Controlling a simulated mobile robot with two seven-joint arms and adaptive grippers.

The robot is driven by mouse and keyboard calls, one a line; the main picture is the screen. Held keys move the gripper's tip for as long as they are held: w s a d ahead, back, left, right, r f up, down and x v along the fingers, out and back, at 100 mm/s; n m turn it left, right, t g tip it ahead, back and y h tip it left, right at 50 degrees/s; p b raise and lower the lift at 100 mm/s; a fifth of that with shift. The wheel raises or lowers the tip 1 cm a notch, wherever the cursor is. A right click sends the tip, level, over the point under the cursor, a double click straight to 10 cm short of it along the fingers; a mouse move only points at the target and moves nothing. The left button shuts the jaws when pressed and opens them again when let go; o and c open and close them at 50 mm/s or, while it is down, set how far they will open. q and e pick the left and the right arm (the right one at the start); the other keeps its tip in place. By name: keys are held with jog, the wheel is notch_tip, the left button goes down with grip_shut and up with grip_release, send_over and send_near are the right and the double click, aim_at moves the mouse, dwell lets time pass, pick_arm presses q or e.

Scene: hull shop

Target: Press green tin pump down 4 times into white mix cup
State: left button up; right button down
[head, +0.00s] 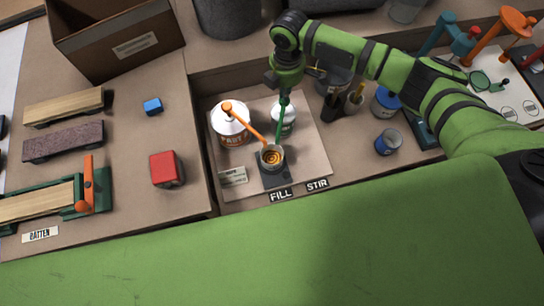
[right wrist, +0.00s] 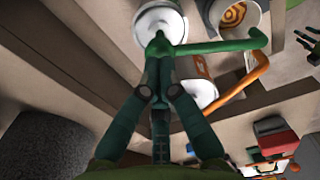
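The green tin pump is a white tin (head: 284,122) with a green pump head; in the right wrist view the head's spout (right wrist: 215,45) reaches right toward the mix cup. The white mix cup (head: 271,158) stands on a dark pad, with orange rings showing inside; it also shows in the right wrist view (right wrist: 240,14). My right gripper (head: 284,94) points down over the green pump head. In the right wrist view its fingers (right wrist: 158,55) are together, tips at the pump head; I cannot tell whether they press on it. My left gripper is not in view.
A bigger white tin (head: 231,125) with an orange pump (head: 245,122) stands close left, its spout reaching over the cup. Blue cans (head: 386,102) stand to the right. A red block (head: 166,169) and a brown box (head: 115,40) are on the left. FILL and STIR labels lie in front.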

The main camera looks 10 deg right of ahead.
jog(key=shift+s+f+b, duration=0.1)
jog(key=shift+f+b, duration=0.5)
jog(key=shift+f, duration=0.7)
jog(key=shift+r+p, duration=1.75)
jog(key=shift+p, duration=0.35)
jog(key=shift+f, duration=0.2)
